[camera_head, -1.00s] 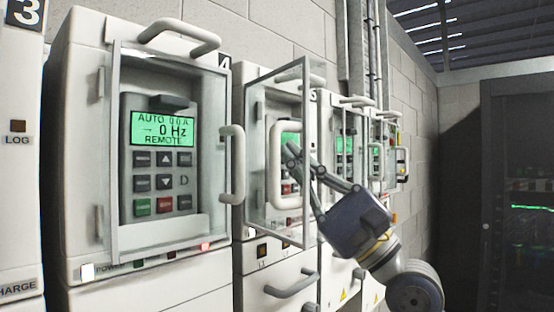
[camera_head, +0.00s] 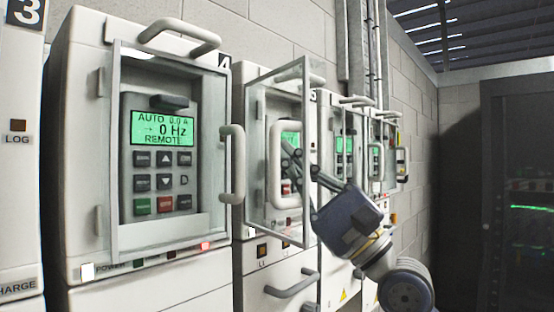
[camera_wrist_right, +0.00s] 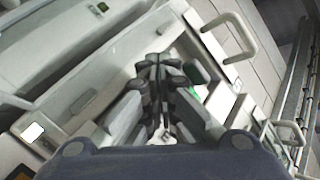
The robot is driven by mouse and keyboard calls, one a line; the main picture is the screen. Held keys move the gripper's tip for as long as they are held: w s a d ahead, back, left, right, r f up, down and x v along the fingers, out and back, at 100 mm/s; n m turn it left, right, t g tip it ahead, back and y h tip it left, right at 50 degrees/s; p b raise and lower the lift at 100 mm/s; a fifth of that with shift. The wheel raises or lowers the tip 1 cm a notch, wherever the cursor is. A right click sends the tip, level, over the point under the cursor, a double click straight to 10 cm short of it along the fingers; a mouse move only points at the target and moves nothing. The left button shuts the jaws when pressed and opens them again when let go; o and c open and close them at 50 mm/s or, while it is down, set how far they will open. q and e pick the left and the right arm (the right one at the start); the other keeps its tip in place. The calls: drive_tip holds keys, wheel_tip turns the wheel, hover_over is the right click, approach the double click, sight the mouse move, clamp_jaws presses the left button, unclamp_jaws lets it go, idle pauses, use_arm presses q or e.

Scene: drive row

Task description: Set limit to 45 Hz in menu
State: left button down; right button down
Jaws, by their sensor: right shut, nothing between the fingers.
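The second drive (camera_head: 253,85), beside the number 5 label, has its clear door (camera_head: 310,120) swung open. Its green display (camera_head: 291,126) and keypad are partly covered by the door handle and my fingers, and its text is unreadable. My right gripper (camera_head: 287,152) is shut and empty in front of that keypad; I cannot tell whether it touches a key. In the right wrist view the shut fingers (camera_wrist_right: 158,75) hide most of the panel, with a sliver of green (camera_wrist_right: 196,90) beside them. My left gripper is not in view.
The nearer drive (camera_head: 80,60), labelled 4, has its clear door shut; its display (camera_head: 163,128) reads AUTO 0.0 A, 0 Hz, REMOTE. More drives (camera_head: 345,145) stand farther along the wall. A dark rack (camera_head: 515,150) is at the right. The open door's handle (camera_head: 276,165) projects near my fingers.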

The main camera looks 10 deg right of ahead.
drive_tip(key=shift+w+a, duration=0.15)
drive_tip(key=shift+w, duration=0.05)
idle(0.4)
drive_tip(key=shift+s, duration=0.1)
drive_tip(key=shift+s+d, duration=0.5)
drive_tip(key=shift+s, duration=0.05)
drive_tip(key=s+d, duration=0.1)
drive_tip(key=s, duration=0.1)
drive_tip(key=s+d, duration=0.2)
idle(0.5)
drive_tip(key=shift+w, duration=0.1)
idle(1.1)
